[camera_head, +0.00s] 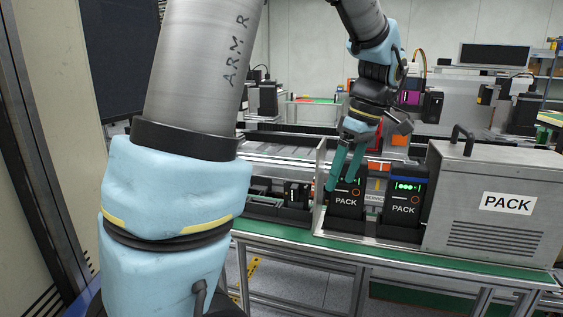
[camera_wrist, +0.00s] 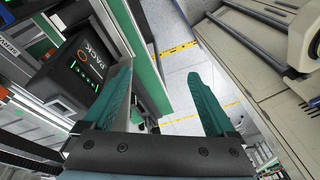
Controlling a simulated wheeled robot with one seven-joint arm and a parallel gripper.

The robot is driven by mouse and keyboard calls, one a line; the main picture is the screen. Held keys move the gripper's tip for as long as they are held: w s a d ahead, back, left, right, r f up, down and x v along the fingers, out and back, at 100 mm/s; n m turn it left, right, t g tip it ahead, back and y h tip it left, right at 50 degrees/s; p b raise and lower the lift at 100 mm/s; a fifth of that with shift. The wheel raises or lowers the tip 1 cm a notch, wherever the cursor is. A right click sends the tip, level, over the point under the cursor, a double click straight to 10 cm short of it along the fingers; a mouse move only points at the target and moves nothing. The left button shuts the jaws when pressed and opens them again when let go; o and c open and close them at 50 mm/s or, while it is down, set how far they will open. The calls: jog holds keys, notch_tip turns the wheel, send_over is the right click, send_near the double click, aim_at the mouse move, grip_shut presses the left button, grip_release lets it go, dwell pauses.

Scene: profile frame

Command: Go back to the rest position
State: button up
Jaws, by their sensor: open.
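My gripper (camera_head: 346,172) hangs from the arm over the front of the green-topped bench in the head view. Its two teal fingers point down and stand apart with nothing between them. In the wrist view the open fingers (camera_wrist: 165,95) show floor and the bench edge between them. Behind the fingers in the head view is a black pack (camera_head: 345,212) with the word PACK, partly hidden by them. The same kind of pack shows in the wrist view (camera_wrist: 80,65), left of the left finger. I cannot tell whether a finger touches it.
A second black pack (camera_head: 405,208) stands to the right, with green lights. A large grey PACK box (camera_head: 490,235) with a handle stands further right. An upright divider (camera_head: 319,185) is left of the first pack. The bench (camera_head: 290,238) has open floor in front.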

jog(key=s+a+f+m+h, duration=0.1)
jog(key=a+f+m, duration=0.2)
jog(key=a, duration=0.3)
jog(key=s+a+f+m+h, duration=0.1)
jog(key=s+a+f+m, duration=0.1)
jog(key=a+f+m, duration=0.2)
jog(key=s+a+f+m+t+h, duration=0.1)
jog(key=s+a+f+m, duration=0.1)
jog(key=a, duration=0.7)
notch_tip(320, 180, down, 2)
jog(key=shift+a+m, duration=0.4)
jog(key=shift+m, duration=0.5)
